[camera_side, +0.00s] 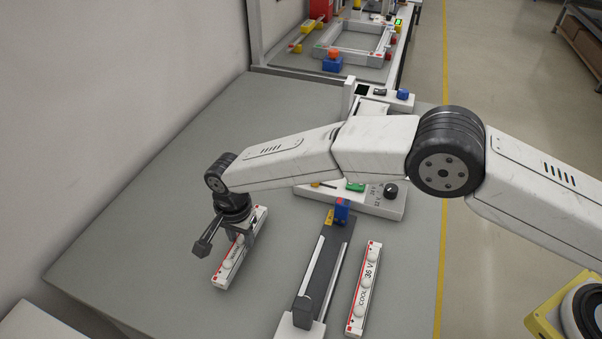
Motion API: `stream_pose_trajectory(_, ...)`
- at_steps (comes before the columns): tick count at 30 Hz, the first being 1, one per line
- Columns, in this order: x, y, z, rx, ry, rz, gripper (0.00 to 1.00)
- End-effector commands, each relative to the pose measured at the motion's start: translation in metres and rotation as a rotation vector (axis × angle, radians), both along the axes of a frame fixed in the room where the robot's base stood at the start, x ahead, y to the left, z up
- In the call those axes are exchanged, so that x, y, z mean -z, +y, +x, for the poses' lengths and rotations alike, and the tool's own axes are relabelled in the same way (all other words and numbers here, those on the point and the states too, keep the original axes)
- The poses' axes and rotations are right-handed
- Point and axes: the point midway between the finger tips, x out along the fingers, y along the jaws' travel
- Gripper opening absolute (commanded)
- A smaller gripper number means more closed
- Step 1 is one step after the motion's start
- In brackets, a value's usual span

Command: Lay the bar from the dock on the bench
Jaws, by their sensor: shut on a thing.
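A white light bar (228,266) with a red stripe, round white domes and dark lettering is in my gripper (243,236), at the left of the side view. My gripper is shut across the bar's upper middle and hides part of it. The bar is over the grey bench (150,250); I cannot tell whether it touches the surface. The dock (325,268), a long dark channel with a blue block at its far end, stands right of the held bar and looks empty.
A second white bar (364,290), marked "COOL 36 V", lies right of the dock. A white control box (350,203) with a black knob stands behind the dock. A frame fixture (355,45) is at the back. The bench left of my gripper is clear.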

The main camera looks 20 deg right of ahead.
Motion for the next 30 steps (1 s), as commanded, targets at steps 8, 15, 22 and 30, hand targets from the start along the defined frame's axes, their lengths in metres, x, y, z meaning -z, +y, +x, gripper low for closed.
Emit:
stream_pose_trajectory(8, 0.0122, 0.0004, 0.0003, 0.000, -0.002, 0.002, 0.00)
stream_pose_trajectory(15, 0.0136, 0.0002, 0.0002, 0.000, -0.001, 0.001, 0.00)
stream_pose_trajectory(22, 0.0152, 0.0002, 0.0001, 0.000, -0.001, 0.001, 0.78)
stream_pose_trajectory(30, 0.0150, 0.0001, 0.0001, 0.000, -0.001, 0.001, 0.78)
